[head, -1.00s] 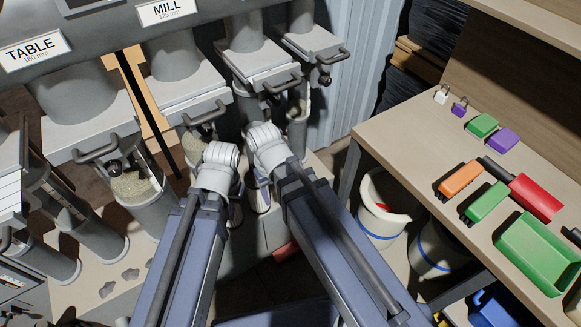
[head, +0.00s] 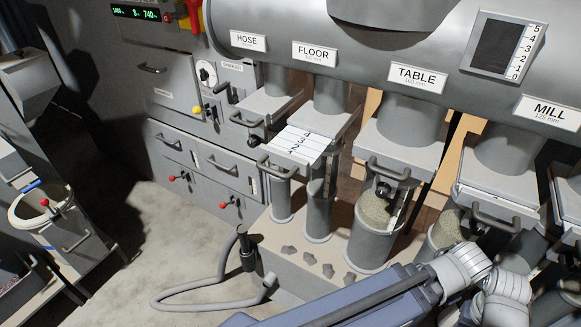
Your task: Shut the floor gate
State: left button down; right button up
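The floor gate is a flat slide plate (head: 303,146) under the FLOOR label (head: 315,52) and its grey pipe. The plate sticks out toward me, with number marks showing on its top face, so the gate stands drawn out. Its dark bar handle (head: 276,170) is at the front end. A grey cylinder (head: 318,210) stands below it; its inside is not clear from here.
The HOSE gate (head: 265,104) is close on the left, and the TABLE gate (head: 403,150) is on the right above a grain-filled cylinder (head: 372,230). A grey hose (head: 200,298) loops on the floor. A grey cabinet (head: 185,95) stands behind at the left.

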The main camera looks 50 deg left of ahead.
aim_at(296, 150)
jog(key=u, duration=1.85)
jog(key=j+z, duration=0.1)
jog(key=j, duration=0.8)
jog(key=i, duration=0.05)
